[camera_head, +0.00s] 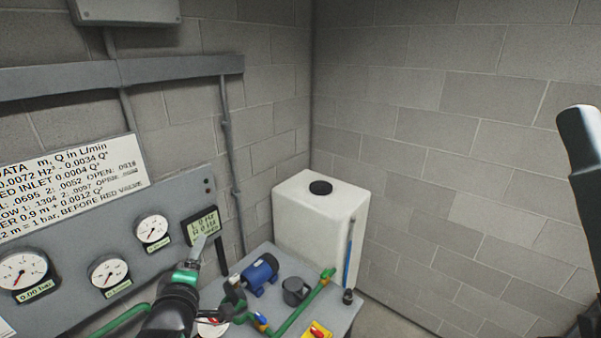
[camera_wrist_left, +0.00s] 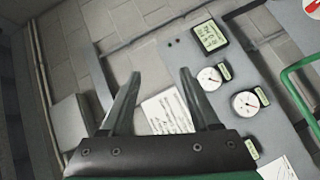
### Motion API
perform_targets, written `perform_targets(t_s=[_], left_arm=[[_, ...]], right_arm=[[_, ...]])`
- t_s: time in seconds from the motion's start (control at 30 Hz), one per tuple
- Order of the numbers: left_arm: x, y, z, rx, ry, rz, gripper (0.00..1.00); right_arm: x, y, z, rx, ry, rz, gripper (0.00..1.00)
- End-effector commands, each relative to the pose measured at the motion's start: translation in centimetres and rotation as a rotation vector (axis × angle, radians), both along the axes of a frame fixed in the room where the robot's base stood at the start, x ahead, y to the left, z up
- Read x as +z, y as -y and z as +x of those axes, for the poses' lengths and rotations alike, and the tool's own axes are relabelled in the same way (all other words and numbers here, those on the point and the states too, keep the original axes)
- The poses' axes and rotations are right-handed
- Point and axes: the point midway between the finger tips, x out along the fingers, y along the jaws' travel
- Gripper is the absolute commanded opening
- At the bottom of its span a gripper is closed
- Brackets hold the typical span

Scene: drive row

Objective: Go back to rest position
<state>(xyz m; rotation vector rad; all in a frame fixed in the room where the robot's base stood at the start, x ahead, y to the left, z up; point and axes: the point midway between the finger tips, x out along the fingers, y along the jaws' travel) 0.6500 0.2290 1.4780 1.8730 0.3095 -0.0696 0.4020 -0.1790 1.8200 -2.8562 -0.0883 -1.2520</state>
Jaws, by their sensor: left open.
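My left gripper (camera_head: 206,241) reaches up from the bottom of the head view, in front of the grey gauge panel (camera_head: 110,268), near the small digital display (camera_head: 201,226). In the left wrist view its two fingers (camera_wrist_left: 158,72) are spread apart with nothing between them. Behind them in that view are a paper sheet (camera_wrist_left: 167,113) and the wall. Part of my right arm shows at the right edge of the head view. I do not make out its gripper.
A white tank (camera_head: 318,222) with a black cap stands in the corner. A bench (camera_head: 343,317) carries a blue motor (camera_head: 262,272), green pipes (camera_head: 298,311) and a yellow-red switch box (camera_head: 317,331). Round gauges (camera_head: 152,230) sit on the panel. Space before the right wall looks free.

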Motion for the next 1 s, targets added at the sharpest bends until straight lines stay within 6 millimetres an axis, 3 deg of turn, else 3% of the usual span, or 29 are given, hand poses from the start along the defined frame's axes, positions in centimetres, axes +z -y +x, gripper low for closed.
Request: perform_targets(t_s=[0.03,0.13,0.2,0.3,0.43,0.5,0.57,0.7,1.0], left_arm=[[4.9,0.6,-0.7,-0.027,0.093,0.048,0.62],[13.3,1.7,-3.3,-0.072,0.269,0.173,0.62],[18.9,2.4,-6.1,-0.087,0.395,0.277,0.62],[26.0,3.2,-11.4,-0.078,0.578,0.453,0.62],[32.7,4.1,-19.9,0.003,0.796,0.742,0.62],[34.7,4.6,-24.0,0.079,0.871,0.931,0.62],[35.1,4.9,-25.2,0.129,0.871,1.067,0.62],[35.1,5.0,-24.9,0.188,0.821,1.246,0.62],[35.1,5.0,-24.8,0.199,0.810,1.273,0.62]], right_arm=[[0.4,0.0,0.0,0.000,0.000,0.000,0.50],[0.6,0.0,0.0,0.000,0.000,0.000,0.50],[0.8,0.0,0.0,0.000,0.000,0.000,0.50],[1.0,0.0,0.0,0.000,0.000,0.000,0.50],[0.9,0.0,0.0,0.000,0.000,0.000,0.50],[0.9,0.0,0.0,0.000,0.000,0.000,0.50],[0.9,0.0,0.0,0.000,0.000,0.000,0.50],[0.9,0.0,0.0,0.000,0.000,0.000,0.50],[0.9,0.0,0.0,0.000,0.000,0.000,0.50]])
